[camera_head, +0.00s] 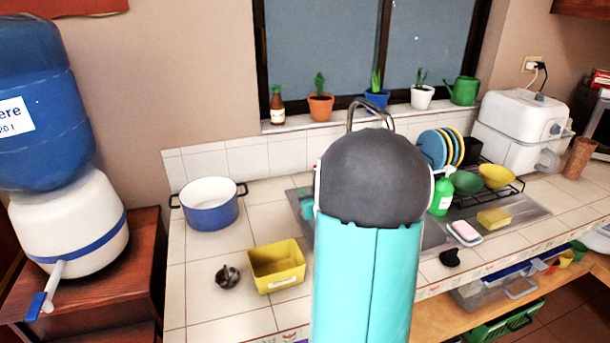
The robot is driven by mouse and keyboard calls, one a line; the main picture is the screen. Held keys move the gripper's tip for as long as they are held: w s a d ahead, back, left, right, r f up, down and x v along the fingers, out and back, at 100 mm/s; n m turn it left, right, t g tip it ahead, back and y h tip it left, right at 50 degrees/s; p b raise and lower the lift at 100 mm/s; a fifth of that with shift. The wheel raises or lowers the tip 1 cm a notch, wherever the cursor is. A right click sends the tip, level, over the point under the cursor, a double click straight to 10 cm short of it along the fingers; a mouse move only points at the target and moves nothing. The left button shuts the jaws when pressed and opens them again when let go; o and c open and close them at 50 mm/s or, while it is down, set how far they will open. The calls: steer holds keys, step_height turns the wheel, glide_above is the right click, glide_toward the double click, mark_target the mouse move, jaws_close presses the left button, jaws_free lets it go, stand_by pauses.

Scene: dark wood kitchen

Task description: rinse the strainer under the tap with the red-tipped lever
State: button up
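A metal tap spout (368,105) arches up behind my arm, against the window. Its lower part and any lever are hidden, and no red tip shows. The sink (433,236) is mostly covered by my teal and dark grey arm; only parts of its edge show on either side. I cannot make out a strainer. My gripper is not visible; the big rounded arm joint fills the middle of the view.
A blue pot (210,211), a yellow tub (277,268) and a small dark object (228,276) stand on the left tiles. Right are a green bottle (442,194), dish rack (508,188), sponge (494,218) and soap dish (464,234). A water dispenser (65,230) stands far left.

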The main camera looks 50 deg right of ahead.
steer(key=s+d+f+t, duration=0.2)
steer(key=s+d+f, duration=0.3)
steer(key=s+d, duration=0.15)
steer(key=shift+m+h, duration=0.4)
steer(key=x, duration=1.4)
steer(key=shift+w+r, duration=0.3)
steer(key=shift+w, duration=0.05)
jaws_close()
